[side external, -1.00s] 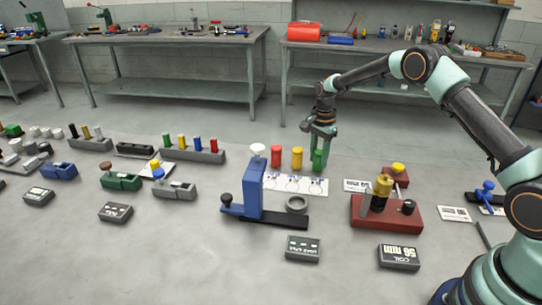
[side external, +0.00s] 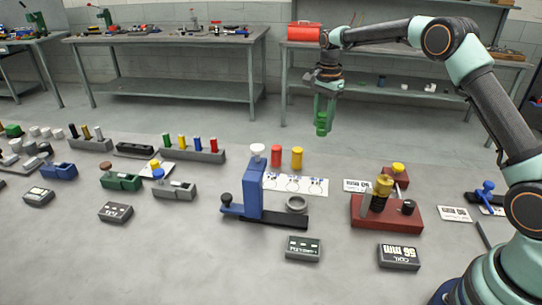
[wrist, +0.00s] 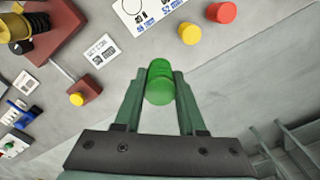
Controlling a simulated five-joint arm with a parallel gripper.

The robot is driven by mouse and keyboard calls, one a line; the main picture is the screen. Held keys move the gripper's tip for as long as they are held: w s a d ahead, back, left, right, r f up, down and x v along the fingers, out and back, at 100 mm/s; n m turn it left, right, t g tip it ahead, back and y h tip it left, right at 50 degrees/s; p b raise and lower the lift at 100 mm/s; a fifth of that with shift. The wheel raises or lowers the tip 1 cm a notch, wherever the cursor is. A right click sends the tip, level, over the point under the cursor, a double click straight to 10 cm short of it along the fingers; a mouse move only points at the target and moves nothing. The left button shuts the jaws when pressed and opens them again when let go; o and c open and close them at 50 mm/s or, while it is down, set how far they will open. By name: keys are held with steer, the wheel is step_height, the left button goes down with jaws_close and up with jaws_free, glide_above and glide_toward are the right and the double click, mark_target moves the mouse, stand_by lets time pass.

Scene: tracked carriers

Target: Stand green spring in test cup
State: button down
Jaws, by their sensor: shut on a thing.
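The green spring (side external: 321,128) is a short green cylinder. My gripper (side external: 323,108) is shut on it and holds it in the air, well above the work surface. In the wrist view the spring (wrist: 159,88) sits between the fingers, with its round end showing. A grey ring-shaped cup (side external: 297,204), which looks like the test cup, sits on the black base of the blue tester (side external: 253,190). My gripper is behind the cup in the side view, high and apart from it.
A red cylinder (side external: 276,154) and a yellow cylinder (side external: 297,157) stand at the white marked card (side external: 318,186). A dark red fixture (side external: 400,214) with a gold cylinder stands right of the tester. The tester's white-topped post (side external: 258,150) rises beside the cup.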

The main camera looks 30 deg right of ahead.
step_height(320, 180, up, 7)
steer(key=shift+f, duration=0.2)
steer(key=shift+r, duration=0.25)
steer(key=shift+a, duration=0.4)
steer(key=shift+s+a+f, duration=1.55)
steer(key=shift+a+f, duration=0.85)
steer(key=shift+a, duration=0.05)
steer(key=shift+s+a+f, duration=1.5)
steer(key=shift+a+f, duration=0.85)
steer(key=shift+a, duration=0.1)
steer(key=shift+s+a+f, duration=1.55)
steer(key=shift+a+f, duration=0.85)
steer(key=shift+a, duration=0.05)
steer(key=shift+f, duration=2.1)
jaws_free()
